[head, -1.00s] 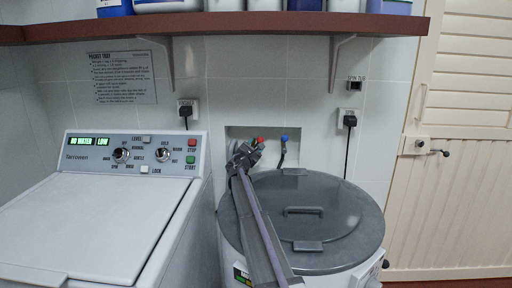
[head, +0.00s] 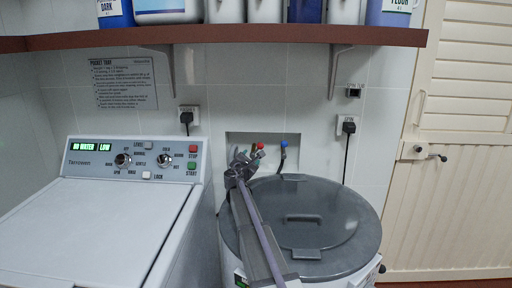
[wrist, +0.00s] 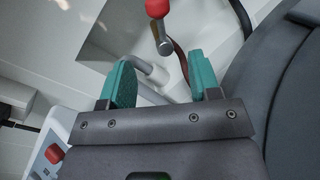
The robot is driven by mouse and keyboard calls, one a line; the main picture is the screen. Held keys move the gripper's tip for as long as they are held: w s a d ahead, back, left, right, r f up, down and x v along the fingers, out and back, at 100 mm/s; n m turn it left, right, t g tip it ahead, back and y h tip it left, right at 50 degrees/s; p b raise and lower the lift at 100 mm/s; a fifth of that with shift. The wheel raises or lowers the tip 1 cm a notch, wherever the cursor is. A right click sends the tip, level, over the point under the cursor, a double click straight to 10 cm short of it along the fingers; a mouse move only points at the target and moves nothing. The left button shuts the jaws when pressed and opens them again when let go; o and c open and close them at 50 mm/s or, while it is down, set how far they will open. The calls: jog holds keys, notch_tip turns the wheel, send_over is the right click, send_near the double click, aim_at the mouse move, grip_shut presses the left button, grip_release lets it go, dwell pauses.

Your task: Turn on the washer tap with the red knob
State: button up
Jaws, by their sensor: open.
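The red knob (head: 260,146) is on a tap in the wall recess behind the washers. In the wrist view the red knob (wrist: 157,9) is at the top edge, partly cut off, on a metal lever above the tap body. My gripper (head: 249,159) is just left of and below the red knob in the head view. In the wrist view my gripper (wrist: 160,72) has its two green fingers apart and nothing held between them. The red knob lies beyond the fingertips. The tap's pale pipe shows in the gap; contact cannot be told.
A blue-knobbed tap (head: 284,144) is just right of the red one. The white washer (head: 90,225) stands left. A brown shelf (head: 300,33) with bottles hangs above.

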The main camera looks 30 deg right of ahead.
aim_at(257, 150)
jog(key=x, duration=1)
jog(key=shift+w+d, duration=0.2)
jog(key=shift+d, duration=0.05)
jog(key=shift+c, duration=0.2)
grip_shut()
